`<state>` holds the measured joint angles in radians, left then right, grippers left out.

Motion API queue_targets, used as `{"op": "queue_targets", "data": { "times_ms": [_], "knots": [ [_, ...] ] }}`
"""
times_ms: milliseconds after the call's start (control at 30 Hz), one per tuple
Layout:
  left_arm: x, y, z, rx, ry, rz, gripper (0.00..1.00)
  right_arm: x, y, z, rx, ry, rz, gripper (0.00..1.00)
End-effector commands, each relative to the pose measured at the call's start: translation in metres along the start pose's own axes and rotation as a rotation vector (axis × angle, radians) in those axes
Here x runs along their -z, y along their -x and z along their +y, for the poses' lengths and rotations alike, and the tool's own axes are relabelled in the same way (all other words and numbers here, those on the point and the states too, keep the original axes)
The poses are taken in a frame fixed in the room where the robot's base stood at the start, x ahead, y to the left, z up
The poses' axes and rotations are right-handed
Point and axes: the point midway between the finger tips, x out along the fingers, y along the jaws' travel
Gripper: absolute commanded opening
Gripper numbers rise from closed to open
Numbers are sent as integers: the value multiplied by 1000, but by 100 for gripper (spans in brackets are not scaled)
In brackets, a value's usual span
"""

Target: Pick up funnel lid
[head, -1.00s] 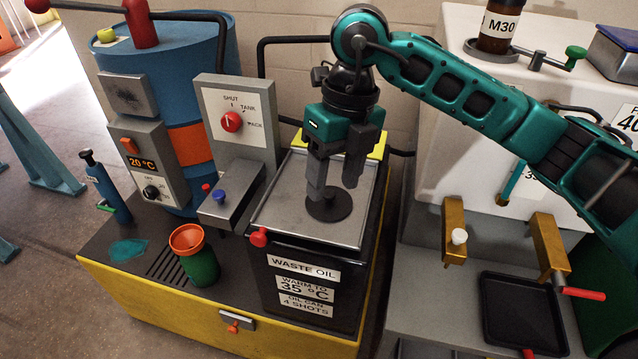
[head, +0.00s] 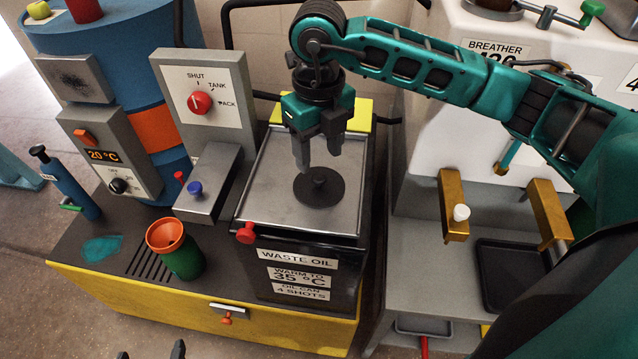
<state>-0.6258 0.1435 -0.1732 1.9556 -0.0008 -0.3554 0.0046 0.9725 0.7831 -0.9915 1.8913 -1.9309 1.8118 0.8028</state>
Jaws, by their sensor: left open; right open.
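The funnel lid appears to be the dark round disc (head: 319,190) with a small knob in its middle. It lies on the grey metal top of the waste oil tank (head: 275,205). My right gripper (head: 321,160) is open and empty, with its fingers pointing down just above and behind the disc. A small gap seems to separate the fingertips from the knob, though the exact height is hard to judge. Only the tips of my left gripper (head: 150,353) show at the bottom edge. They are apart with nothing between them.
Gold brackets (head: 453,205) and a black tray (head: 505,270) are at right.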

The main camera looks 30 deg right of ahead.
Motion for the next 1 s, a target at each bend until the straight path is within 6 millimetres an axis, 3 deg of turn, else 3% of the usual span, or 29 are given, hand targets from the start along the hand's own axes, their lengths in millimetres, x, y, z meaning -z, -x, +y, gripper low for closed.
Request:
{"op": "queue_targets", "data": {
  "times_ms": [300,600,1000],
  "knots": [
    [4,-1,-1,1,-1,9,93,6,-44,2,0,0,3,55],
    [6,-2,-2,2,-2,14,93,5,-48,2,0,1,1,55],
    [6,-2,-2,3,-2,12,93,5,-48,2,0,1,1,17]
  ]
}}
